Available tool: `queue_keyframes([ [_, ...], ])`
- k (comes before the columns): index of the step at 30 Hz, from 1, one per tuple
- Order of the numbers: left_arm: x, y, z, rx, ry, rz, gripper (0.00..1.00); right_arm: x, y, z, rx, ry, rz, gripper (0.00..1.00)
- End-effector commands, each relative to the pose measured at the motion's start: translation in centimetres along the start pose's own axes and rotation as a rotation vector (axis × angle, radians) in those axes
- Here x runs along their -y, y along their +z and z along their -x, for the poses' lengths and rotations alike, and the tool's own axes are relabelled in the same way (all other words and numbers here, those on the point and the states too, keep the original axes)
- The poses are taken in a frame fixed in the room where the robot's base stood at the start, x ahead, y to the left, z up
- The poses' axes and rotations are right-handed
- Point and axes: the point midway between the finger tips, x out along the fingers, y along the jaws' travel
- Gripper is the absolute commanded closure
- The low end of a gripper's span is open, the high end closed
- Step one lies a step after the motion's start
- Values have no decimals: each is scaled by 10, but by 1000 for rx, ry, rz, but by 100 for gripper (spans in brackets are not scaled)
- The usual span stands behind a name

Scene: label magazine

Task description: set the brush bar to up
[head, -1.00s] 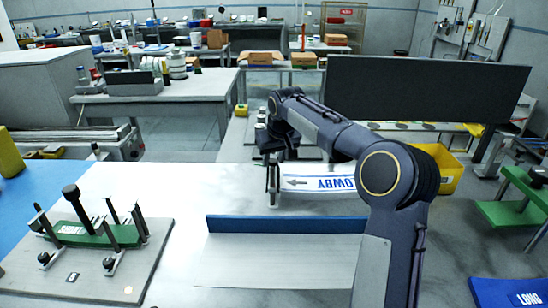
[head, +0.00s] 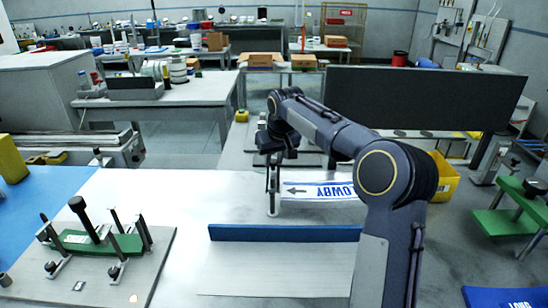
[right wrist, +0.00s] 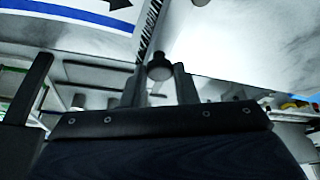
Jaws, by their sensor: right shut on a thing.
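My right gripper (head: 272,188) reaches down at the near end of a white label strip (head: 325,191) with blue edges, an arrow and lettering. In the right wrist view, my right gripper (right wrist: 159,80) is shut on a dark round knob (right wrist: 159,67) between its fingers. A narrow dark bar with a row of fine light marks (right wrist: 150,28) runs away from the knob, beside the strip; it may be the brush bar, but I cannot tell whether it is up or down. My arm hides part of the strip in the head view. My left gripper is not in view.
A green fixture (head: 100,243) with black knobs stands on a grey plate at left. A blue-edged panel (head: 285,233) lies in front of the strip. A yellow bin (head: 442,180) and a dark upright panel (head: 420,98) are at right. White tabletop between is clear.

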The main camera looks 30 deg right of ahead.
Motion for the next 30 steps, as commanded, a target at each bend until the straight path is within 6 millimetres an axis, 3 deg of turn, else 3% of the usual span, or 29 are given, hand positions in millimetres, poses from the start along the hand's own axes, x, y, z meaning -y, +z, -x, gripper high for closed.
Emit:
queue_keyframes([
  [2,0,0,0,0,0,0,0,-1,-4,5,-17,1,-2,100],
  [3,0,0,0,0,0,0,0,-1,-4,5,-17,1,-2,68],
  [7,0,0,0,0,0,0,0,0,-3,4,-15,0,-2,52],
  [17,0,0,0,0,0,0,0,0,-3,6,-12,0,-1,52],
  [30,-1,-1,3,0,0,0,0,0,-3,72,-14,0,-2,52],
])
